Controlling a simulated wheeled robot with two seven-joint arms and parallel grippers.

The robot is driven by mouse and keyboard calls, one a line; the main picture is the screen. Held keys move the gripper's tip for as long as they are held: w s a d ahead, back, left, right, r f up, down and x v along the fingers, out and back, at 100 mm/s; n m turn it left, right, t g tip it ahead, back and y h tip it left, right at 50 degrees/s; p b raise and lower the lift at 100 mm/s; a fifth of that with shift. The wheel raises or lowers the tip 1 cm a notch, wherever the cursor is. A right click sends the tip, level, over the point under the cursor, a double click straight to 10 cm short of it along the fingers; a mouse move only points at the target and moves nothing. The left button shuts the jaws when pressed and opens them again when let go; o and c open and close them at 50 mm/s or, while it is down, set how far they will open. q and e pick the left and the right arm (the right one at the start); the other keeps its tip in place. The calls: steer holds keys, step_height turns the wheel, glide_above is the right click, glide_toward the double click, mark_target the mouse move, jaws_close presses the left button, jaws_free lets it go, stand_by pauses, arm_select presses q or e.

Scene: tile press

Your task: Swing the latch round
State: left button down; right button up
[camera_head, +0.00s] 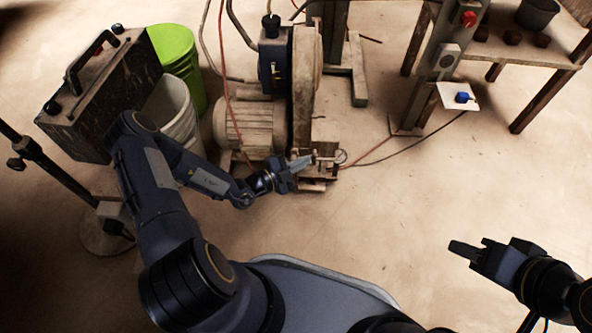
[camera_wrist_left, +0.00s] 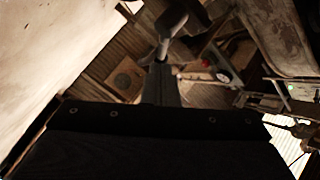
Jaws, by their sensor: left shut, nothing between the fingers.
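The press machine (camera_head: 303,75) stands at the top middle of the head view. My left gripper (camera_head: 308,160) reaches to its low front part, with its fingers shut and empty. A small light metal fitting (camera_head: 326,157), possibly the latch, is right at the fingertips; I cannot tell whether they touch. In the left wrist view the shut fingers (camera_wrist_left: 160,82) point up the picture toward a grey rounded lever-like piece (camera_wrist_left: 171,22), close to their tips. My right gripper (camera_head: 464,249) is far from the machine, over bare floor at the lower right; its finger gap is unclear.
A green bin (camera_head: 180,55), a pale bucket (camera_head: 168,112) and a dark box with a handle (camera_head: 100,90) stand left of the machine. A post with a red button (camera_head: 468,18) and a wooden table (camera_head: 520,50) stand right. Cables cross the floor; the middle floor is clear.

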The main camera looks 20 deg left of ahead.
arm_select(q)
steer(key=shift+w+f, duration=0.1)
steer(key=shift+w, duration=0.1)
steer(key=d+f+m+g+y+p, duration=0.1)
steer(key=p, duration=0.4)
steer(key=shift+w+y+p, duration=0.1)
steer(key=shift+y+p, duration=0.2)
steer(key=shift+p, duration=0.1)
steer(key=shift+a, duration=0.1)
